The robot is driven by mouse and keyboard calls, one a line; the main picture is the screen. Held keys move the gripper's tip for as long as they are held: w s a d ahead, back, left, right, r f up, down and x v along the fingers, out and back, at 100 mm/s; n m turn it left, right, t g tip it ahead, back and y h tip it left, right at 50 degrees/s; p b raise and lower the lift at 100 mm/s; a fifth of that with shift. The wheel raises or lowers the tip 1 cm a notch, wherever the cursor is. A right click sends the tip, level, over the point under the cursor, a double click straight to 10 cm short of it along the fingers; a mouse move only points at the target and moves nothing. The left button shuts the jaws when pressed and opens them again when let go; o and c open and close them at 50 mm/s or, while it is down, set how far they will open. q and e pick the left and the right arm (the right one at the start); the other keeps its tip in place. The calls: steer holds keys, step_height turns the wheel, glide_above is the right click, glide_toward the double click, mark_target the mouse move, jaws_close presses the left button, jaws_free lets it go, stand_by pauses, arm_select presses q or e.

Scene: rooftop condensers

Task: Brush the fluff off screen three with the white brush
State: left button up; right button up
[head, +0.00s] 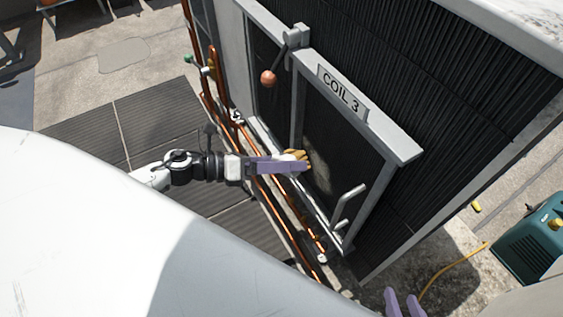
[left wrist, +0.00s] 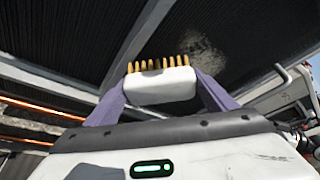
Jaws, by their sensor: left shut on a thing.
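The white brush (left wrist: 160,90) has tan bristles and is clasped between the purple fingers of my left gripper (head: 303,165), bristles away from the palm. In the head view the brush (head: 292,155) is partly hidden by the finger. Screen three (head: 343,150) is the dark mesh panel in a grey frame under the COIL 3 plate (head: 342,92). A pale fluff patch (head: 320,172) lies on its mesh, just right of the brush; it also shows in the left wrist view (left wrist: 204,58). Whether the bristles touch the mesh I cannot tell. My right gripper (head: 404,303) is at the bottom edge, its fingers apart and empty.
A grey handle (head: 347,204) juts out at the screen's lower right. A lever with an orange knob (head: 268,78) sticks out at its upper left. Copper pipes (head: 285,235) run along the near side. A teal machine (head: 532,245) with a yellow hose stands at the right.

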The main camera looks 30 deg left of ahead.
arm_select(q)
steer(key=shift+w+d, duration=0.2)
steer(key=shift+w, duration=0.1)
steer(key=shift+d, duration=0.1)
